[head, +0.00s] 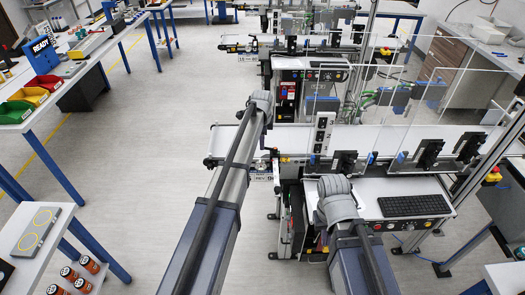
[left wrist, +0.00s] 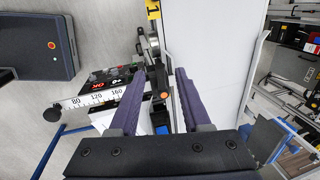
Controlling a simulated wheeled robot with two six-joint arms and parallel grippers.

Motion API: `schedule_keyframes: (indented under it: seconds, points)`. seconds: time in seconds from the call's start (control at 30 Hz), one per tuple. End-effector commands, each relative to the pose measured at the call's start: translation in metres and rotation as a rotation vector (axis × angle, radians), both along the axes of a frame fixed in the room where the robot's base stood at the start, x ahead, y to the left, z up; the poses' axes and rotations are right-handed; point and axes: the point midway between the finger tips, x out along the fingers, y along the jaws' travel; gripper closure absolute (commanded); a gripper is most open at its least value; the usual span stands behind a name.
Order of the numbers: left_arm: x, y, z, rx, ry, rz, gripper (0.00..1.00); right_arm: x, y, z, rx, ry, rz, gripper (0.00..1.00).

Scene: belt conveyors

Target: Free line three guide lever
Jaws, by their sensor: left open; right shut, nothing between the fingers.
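In the left wrist view my left gripper (left wrist: 165,74) is open, its two dark fingers reaching over the edge of a white conveyor belt (left wrist: 210,35). A short black lever-like part with an orange end (left wrist: 162,96) shows between the fingers, and I see no grip on it. I cannot tell for sure that it is the guide lever. A white scale strip marked 80, 120, 160 (left wrist: 95,98) with a black knob (left wrist: 53,115) lies left of the fingers. In the head view my left arm ends over the belt's left end; its fingers are hidden. My right gripper's fingers do not show.
The near conveyor (head: 235,138) carries black brackets and a clear guard panel (head: 400,90). A keyboard (head: 413,206) lies on the control cabinet near my right arm. Another conveyor (head: 240,48) runs behind. Benches with coloured bins (head: 43,82) stand left; the floor between is clear.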

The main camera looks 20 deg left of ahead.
Motion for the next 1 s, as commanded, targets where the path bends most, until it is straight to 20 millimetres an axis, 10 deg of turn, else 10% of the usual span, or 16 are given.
schedule_keyframes:
  seconds: [0.2, 0.6, 1.0]
  points:
    - [0.005, 0.001, -0.031, 0.0, 0.0, 0.0, 0.52, 0.0, 0.0, -0.031, 0.0, -0.001, 0.0, 1.0]
    - [0.006, 0.002, -0.034, 0.0, 0.0, 0.0, 0.53, 0.0, 0.0, -0.034, -0.001, -0.001, 0.0, 1.0]
    - [0.006, 0.001, -0.034, 0.0, 0.0, 0.0, 0.98, 0.0, 0.0, -0.034, 0.0, -0.001, 0.0, 1.0]
